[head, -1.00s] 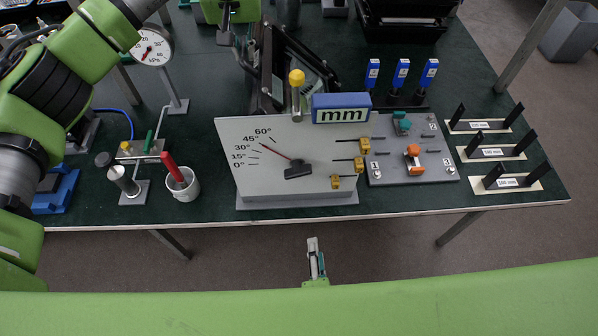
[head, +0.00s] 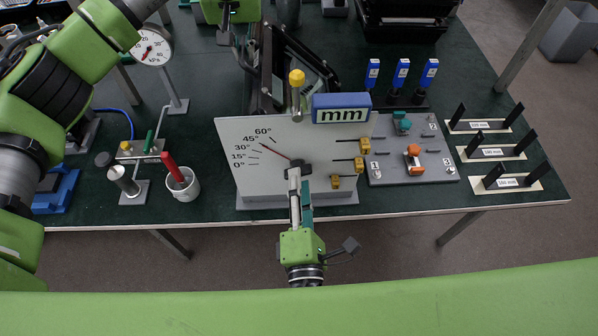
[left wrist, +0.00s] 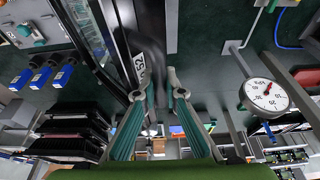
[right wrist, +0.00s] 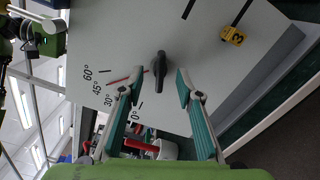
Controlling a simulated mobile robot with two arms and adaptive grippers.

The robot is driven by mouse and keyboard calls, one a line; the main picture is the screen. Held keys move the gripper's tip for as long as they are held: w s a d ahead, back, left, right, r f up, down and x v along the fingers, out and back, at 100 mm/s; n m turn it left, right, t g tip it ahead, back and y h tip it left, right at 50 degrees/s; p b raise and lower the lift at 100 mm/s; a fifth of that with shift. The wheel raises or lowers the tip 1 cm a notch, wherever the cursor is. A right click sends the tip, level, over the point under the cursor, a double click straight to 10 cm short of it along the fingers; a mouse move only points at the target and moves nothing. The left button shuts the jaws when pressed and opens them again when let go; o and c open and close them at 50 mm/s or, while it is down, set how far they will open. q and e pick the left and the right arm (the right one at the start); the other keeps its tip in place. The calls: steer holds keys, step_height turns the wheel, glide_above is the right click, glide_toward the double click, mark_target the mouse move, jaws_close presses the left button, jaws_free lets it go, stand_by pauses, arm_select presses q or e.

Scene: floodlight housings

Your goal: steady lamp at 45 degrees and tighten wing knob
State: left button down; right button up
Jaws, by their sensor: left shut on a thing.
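The wing knob (head: 306,167) is black and sits on the front of a pale grey dial board (head: 230,130). In the right wrist view the knob (right wrist: 158,65) stands between the spread fingers of my right gripper (right wrist: 157,76); the gripper (head: 298,172) is open, with no clear contact. The red pointer (head: 276,151) points near the 45° mark. The lamp's black frame (head: 300,50) stands tilted behind the board, partly hidden by it. My left gripper (head: 227,38) is at the frame's far left; in the left wrist view its fingers (left wrist: 159,82) are closed at a dark bar.
A blue "mm" block (head: 341,107) and a yellow-topped post (head: 296,85) stand at the board's top edge. Yellow-tagged pins (head: 363,145) stick out right of the knob. A grey plate (head: 400,165) lies to the right. A white cup (head: 185,190) stands left.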

mark_target(306, 169)
steer(key=shift+w, duration=1.65)
jaws_close()
